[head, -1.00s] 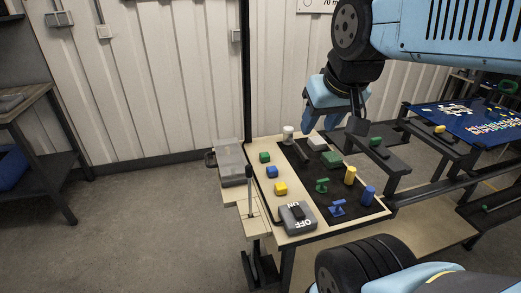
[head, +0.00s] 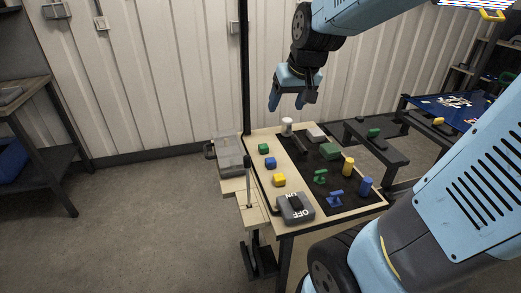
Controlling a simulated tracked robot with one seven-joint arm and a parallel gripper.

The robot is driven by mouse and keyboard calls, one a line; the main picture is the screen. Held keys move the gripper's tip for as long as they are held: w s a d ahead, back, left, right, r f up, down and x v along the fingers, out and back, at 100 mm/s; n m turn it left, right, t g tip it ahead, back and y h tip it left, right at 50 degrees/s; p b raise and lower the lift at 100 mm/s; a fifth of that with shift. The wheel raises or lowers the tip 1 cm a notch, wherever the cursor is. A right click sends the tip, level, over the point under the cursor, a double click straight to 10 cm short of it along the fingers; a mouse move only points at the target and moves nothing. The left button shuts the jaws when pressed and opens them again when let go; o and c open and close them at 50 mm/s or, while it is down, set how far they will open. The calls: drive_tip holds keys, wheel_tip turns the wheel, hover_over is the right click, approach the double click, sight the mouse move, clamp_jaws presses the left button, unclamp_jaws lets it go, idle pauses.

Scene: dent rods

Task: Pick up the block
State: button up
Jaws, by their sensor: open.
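Three small blocks lie in a row on the pale left strip of the table: a green block (head: 263,149) at the back, a blue block (head: 270,162) in the middle and a yellow block (head: 279,180) in front. The task does not say which block. My gripper (head: 287,106) hangs above the far end of the table, higher than the blocks and behind them in the picture. Its fingers are apart with nothing between them.
The table (head: 272,214) also bears a white cylinder (head: 287,126), a grey ON/OFF switch box (head: 295,208), a larger green block (head: 330,151), a yellow cylinder (head: 348,166) and a blue cylinder (head: 365,186). A lever (head: 248,180) rises at the left edge.

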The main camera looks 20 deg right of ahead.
drive_tip(key=w+f, duration=0.7)
drive_tip(key=w, duration=0.2)
drive_tip(key=h, duration=0.1)
approach(264, 146)
drive_tip(key=w+f, duration=0.2)
drive_tip(key=shift+w+f+g, duration=0.1)
drive_tip(key=shift+f+g, duration=0.25)
drive_tip(key=shift+g, duration=0.05)
drive_tip(key=shift+x, duration=2.8)
drive_tip(key=shift+a, duration=0.1)
drive_tip(key=shift+c, duration=0.5)
drive_tip(key=c, duration=1)
